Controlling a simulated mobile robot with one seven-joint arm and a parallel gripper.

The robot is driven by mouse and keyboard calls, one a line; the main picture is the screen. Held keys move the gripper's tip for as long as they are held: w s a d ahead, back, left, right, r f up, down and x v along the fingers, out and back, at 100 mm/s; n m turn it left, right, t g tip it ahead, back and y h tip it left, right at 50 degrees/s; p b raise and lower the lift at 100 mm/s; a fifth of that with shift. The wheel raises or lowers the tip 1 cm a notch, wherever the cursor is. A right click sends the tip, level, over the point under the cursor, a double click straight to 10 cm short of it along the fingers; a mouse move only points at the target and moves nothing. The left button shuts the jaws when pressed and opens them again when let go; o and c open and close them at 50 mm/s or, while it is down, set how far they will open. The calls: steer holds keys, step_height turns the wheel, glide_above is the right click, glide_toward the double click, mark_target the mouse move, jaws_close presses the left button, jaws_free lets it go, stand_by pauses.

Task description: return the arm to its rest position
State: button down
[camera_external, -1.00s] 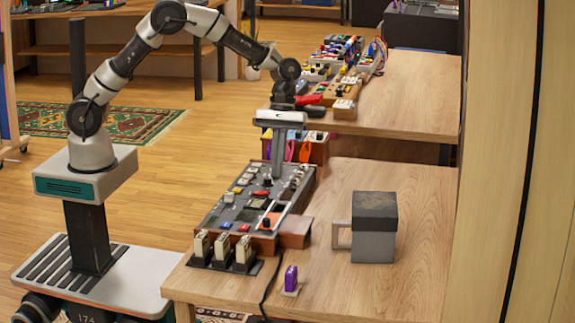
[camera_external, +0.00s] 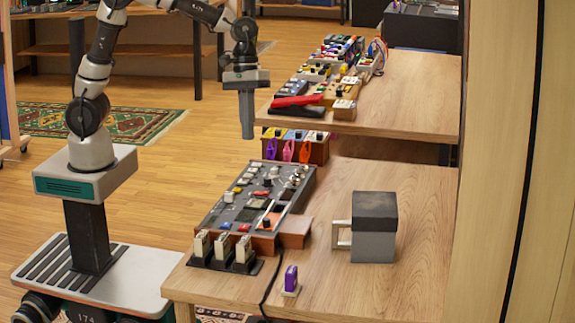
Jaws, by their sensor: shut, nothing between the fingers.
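My gripper (camera_external: 247,136) hangs pointing down from my arm, left of the far table's edge and above the wooden floor. Its fingers are together with nothing between them. It is apart from the tables and from everything on them. My arm (camera_external: 100,60) rises from my base, reaches across the top of the picture and bends down at the wrist. The top of the arm is cut off by the picture's upper edge.
The near table (camera_external: 410,290) bears a control panel (camera_external: 245,205), a grey box with a handle (camera_external: 374,240) and a small purple item (camera_external: 291,279). The far table (camera_external: 420,95) holds several pedals and a red object (camera_external: 297,101). Open floor (camera_external: 190,150) lies left of the tables.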

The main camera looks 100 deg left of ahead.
steer(key=s+d+r+m+t+y, duration=0.25)
steer(key=s+m, duration=0.35)
steer(key=s, duration=0.4)
steer(key=s+d+r+m+t+y, duration=0.15)
steer(key=s+r+m, duration=0.35)
steer(key=s, duration=0.5)
step_height(320, 180, up, 14)
steer(key=m+h+p, duration=0.1)
steer(key=p, duration=1.4)
steer(key=shift+s+d+r+m, duration=0.15)
steer(key=shift+s+d+m, duration=0.15)
steer(key=shift+d, duration=0.1)
step_height(320, 180, down, 28)
steer(key=b, duration=2.8)
steer(key=shift+f, duration=0.25)
